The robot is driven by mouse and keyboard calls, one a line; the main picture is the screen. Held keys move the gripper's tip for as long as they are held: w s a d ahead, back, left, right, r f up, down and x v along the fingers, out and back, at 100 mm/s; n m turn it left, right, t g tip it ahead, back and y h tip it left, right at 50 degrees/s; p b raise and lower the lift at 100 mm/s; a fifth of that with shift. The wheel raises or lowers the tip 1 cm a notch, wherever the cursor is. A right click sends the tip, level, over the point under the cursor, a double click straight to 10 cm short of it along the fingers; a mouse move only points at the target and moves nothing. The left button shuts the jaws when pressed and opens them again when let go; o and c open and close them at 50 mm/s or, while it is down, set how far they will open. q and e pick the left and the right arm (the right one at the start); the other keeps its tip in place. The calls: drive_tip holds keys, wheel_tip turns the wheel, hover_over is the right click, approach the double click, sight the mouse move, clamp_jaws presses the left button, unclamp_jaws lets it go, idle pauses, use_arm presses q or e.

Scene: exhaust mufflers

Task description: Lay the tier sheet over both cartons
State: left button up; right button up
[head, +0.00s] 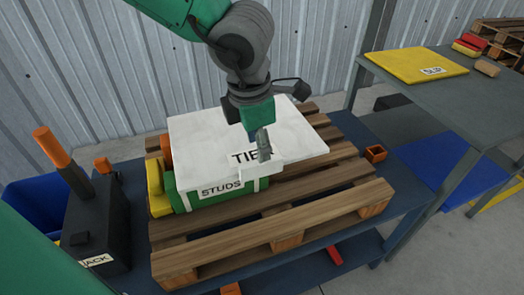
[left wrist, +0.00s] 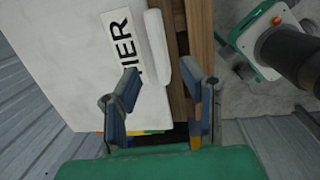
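The white tier sheet (head: 205,135) lies over the green carton marked STUDS (head: 222,192) on the wooden pallet (head: 225,250). My left gripper (head: 263,146) is above the sheet's near edge by the lip. In the left wrist view its fingers (left wrist: 163,98) are apart, one over the sheet and one past its edge. I cannot tell whether they touch it. My right gripper is not in view.
A black unit marked JACK (head: 98,235) with an orange handle stands left of the pallet. A small orange box (head: 376,153) is right of the pallet. A side table (head: 470,105) holds a yellow SLIP sheet (head: 410,63).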

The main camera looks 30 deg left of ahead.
use_arm(q)
drive_tip(key=r, duration=0.2)
drive_tip(key=r+p, duration=0.1)
drive_tip(key=r, duration=0.1)
drive_tip(key=s+r, duration=0.1)
drive_tip(key=r, duration=0.1)
drive_tip(key=shift+d, duration=0.25)
drive_tip(key=shift+a+f, duration=0.15)
drive_tip(key=shift+a, duration=0.05)
